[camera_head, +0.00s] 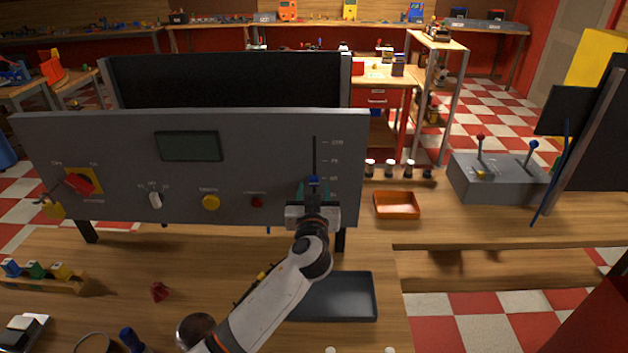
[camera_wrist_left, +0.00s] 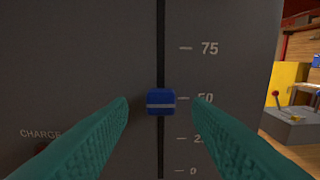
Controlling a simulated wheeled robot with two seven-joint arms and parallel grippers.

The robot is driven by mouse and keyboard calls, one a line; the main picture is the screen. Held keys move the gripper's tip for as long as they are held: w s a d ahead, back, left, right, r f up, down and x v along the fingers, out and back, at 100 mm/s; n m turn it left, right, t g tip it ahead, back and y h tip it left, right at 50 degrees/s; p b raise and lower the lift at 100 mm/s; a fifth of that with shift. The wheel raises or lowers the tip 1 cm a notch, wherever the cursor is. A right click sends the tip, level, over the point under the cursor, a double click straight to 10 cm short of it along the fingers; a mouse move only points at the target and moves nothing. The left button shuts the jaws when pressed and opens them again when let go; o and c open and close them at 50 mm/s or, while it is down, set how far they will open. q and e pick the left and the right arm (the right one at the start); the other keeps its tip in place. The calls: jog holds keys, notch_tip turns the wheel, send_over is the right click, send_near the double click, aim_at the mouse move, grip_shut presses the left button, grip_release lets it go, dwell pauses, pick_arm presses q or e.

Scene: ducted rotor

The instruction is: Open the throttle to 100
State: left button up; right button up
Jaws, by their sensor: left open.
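The throttle is a blue slider knob (camera_wrist_left: 161,102) with a pale stripe, on a vertical slot in the grey control panel (camera_head: 110,140). In the left wrist view the stripe sits a little below the 50 mark. The 75 mark (camera_wrist_left: 209,48) is above it; the 100 mark is out of that view. In the head view the knob (camera_head: 314,181) shows just above my left gripper (camera_head: 315,191). The left gripper (camera_wrist_left: 161,100) is open, its teal fingers on either side of the knob with gaps visible. My right gripper is not in view.
The panel also holds a dark display (camera_head: 188,146), a red rotary switch (camera_head: 79,184), a toggle (camera_head: 155,199), a yellow button (camera_head: 211,202) and a red button (camera_head: 257,201). An orange tray (camera_head: 397,205) and a grey lever box (camera_head: 498,179) stand to the right.

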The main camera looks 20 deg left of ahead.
pick_arm(q)
jog(key=shift+x, duration=0.95)
grip_shut()
